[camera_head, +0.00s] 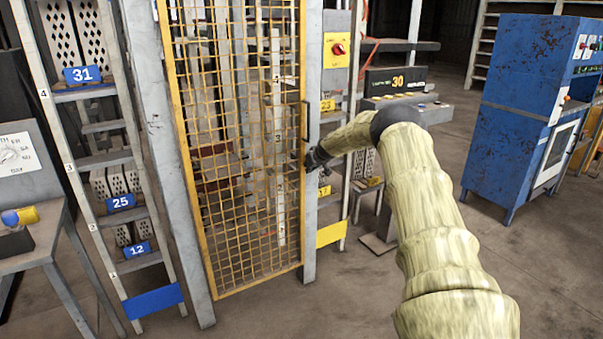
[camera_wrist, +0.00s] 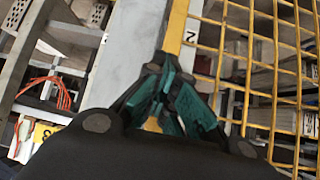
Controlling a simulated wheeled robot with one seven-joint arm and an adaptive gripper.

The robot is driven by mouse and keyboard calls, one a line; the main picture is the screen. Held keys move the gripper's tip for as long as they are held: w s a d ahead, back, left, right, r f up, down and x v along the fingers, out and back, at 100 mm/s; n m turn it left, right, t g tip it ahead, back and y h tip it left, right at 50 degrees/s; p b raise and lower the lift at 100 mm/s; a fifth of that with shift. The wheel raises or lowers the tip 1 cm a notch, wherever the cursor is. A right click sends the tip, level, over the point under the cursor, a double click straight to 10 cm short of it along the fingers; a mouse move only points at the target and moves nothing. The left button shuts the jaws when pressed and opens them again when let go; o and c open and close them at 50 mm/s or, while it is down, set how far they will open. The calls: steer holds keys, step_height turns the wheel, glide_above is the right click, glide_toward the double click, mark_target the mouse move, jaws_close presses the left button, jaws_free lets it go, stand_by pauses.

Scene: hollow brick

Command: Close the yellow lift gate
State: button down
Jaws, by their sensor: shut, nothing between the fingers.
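The yellow lift gate (camera_head: 237,284) is a tall mesh panel in a yellow frame, standing between two grey posts in the head view. It looks nearly in line with the posts; I cannot tell whether it is fully flush. A dark upright handle (camera_head: 305,122) is on its right edge. My gripper (camera_head: 314,158) is at the gate's right edge, just below the handle. In the wrist view my gripper (camera_wrist: 176,105) has its teal-padded fingers together, with nothing seen between them, in front of the yellow frame bar (camera_wrist: 177,28). Whether they touch it is unclear.
A shelf rack with numbered blue labels (camera_head: 121,203) is at left. A blue cabinet (camera_head: 510,120) stands at right. Floor in front is clear.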

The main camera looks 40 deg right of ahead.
steer(key=shift+w+r, duration=0.55)
steer(key=shift+r, duration=0.3)
steer(key=shift+a+r, duration=0.1)
steer(key=shift+a, duration=0.05)
steer(key=s+a+r+p, duration=0.1)
steer(key=s+r, duration=0.1)
steer(key=s, duration=0.4)
steer(key=s+r+p, duration=0.1)
steer(key=s+r, duration=0.1)
steer(key=s, duration=0.4)
steer(key=shift+s+a+r, duration=0.15)
steer(key=shift+a+r, duration=0.25)
steer(key=shift+a, duration=0.1)
